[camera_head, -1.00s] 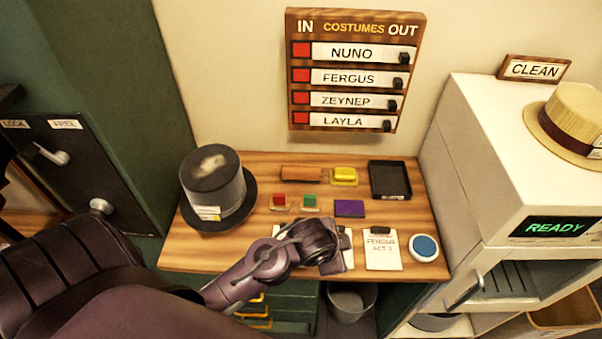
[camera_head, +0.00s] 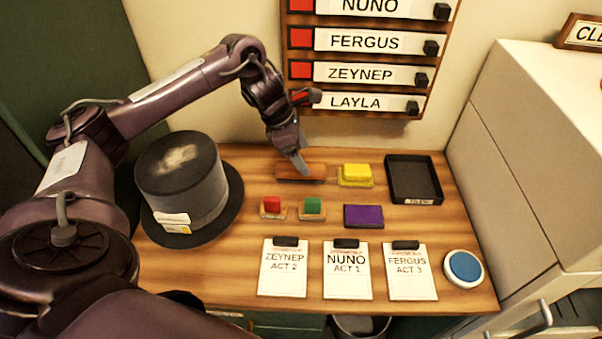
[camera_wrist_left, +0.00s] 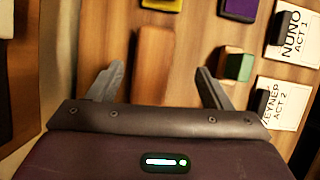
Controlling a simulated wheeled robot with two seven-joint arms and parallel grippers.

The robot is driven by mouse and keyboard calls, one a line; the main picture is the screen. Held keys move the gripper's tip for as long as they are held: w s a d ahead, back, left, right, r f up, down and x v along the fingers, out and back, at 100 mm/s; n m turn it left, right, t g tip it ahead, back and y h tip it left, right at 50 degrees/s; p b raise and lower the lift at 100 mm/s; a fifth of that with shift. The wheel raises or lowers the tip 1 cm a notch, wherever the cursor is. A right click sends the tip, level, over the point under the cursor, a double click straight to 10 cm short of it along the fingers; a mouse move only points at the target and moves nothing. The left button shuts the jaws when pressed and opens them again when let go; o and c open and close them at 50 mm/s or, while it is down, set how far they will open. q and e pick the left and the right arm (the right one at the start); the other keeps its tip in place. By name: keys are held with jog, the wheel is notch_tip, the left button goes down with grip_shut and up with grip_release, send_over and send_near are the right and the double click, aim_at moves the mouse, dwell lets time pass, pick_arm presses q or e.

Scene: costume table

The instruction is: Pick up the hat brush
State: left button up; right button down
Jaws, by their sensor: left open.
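The hat brush (camera_head: 315,172), a brown wooden block, lies at the back of the table below the name board. In the left wrist view the brush (camera_wrist_left: 153,62) shows between the two fingers, its near end hidden by the gripper body. My left gripper (camera_head: 299,164) is open and points down at the brush in the head view, covering part of it. In the wrist view the left gripper (camera_wrist_left: 160,75) has its fingers apart on either side of the brush, with nothing held. I cannot tell how high the fingertips are above the table. My right gripper is not in view.
A dusty grey top hat (camera_head: 180,180) stands left of the brush. Red (camera_head: 272,205) and green (camera_head: 312,206) blocks sit in front, with a yellow sponge-like block (camera_head: 355,173), purple pad (camera_head: 363,216) and black tray (camera_head: 414,180) to the right. Several cards line the front.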

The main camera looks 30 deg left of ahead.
pick_arm(q)
jog(key=shift+s+a+r+m, duration=0.1)
jog(key=shift+a+r+m, duration=0.05)
jog(key=shift+a, duration=0.4)
jog(key=shift+s+a+r+m, duration=0.1)
jog(key=shift+a+r+m, duration=0.05)
jog(key=shift+a, duration=0.65)
jog(key=shift+w+d+f+g+b, duration=0.15)
jog(key=shift+d+f+b, duration=0.15)
jog(key=shift+f, duration=0.35)
jog(key=shift+d+f+g+b, duration=0.15)
jog(key=shift+f+b, duration=0.15)
jog(key=shift+f, duration=0.3)
jog(key=p+x, duration=0.1)
jog(key=x, duration=0.3)
jog(key=shift+w+a+f, duration=0.1)
jog(key=shift+a, duration=0.05)
jog(key=shift+f, duration=0.25)
jog(key=shift+w, duration=0.1)
jog(key=c, duration=1.1)
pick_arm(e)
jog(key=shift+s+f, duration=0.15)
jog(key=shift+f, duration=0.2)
pick_arm(q)
jog(key=shift+r, duration=0.2)
jog(key=shift+c, duration=0.2)
